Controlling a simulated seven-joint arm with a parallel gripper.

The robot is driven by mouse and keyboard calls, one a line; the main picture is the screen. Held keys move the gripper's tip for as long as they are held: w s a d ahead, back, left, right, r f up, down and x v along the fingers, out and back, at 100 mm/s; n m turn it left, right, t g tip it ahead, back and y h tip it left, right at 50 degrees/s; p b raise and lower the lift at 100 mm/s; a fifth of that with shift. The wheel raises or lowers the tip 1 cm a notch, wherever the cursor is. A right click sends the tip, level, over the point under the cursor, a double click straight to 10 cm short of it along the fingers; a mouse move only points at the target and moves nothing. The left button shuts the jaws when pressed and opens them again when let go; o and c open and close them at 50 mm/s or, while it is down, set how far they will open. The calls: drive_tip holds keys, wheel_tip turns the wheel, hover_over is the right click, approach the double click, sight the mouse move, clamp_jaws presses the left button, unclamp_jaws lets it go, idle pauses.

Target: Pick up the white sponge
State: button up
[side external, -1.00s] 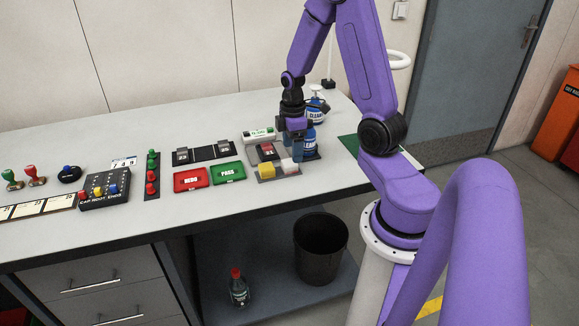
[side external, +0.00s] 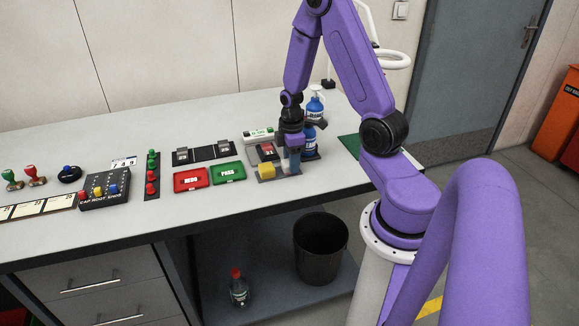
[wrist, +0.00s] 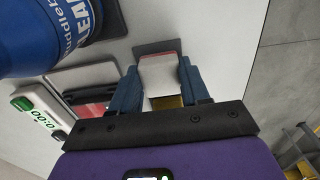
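The white sponge (wrist: 160,74) shows in the wrist view between the two blue fingers of my gripper (wrist: 160,72). It looks like a pale block with a reddish strip at its far edge. The fingers stand on either side of it, close to its sides; I see no clear sign of them squeezing it. In the side external view my gripper (side external: 291,166) is down at the right of a small dark tray (side external: 262,180), and its fingers mostly hide the white sponge.
A yellow sponge (side external: 266,171) lies just left of my gripper. A blue cleaner bottle (side external: 310,140) stands close behind it. A red tray (side external: 190,179) and a green tray (side external: 228,173) lie to the left. The bench front edge is near.

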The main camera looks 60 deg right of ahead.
drive_tip(key=shift+c, duration=0.5)
drive_tip(key=shift+r, duration=0.15)
wheel_tip(320, 180, up, 10)
idle(0.3)
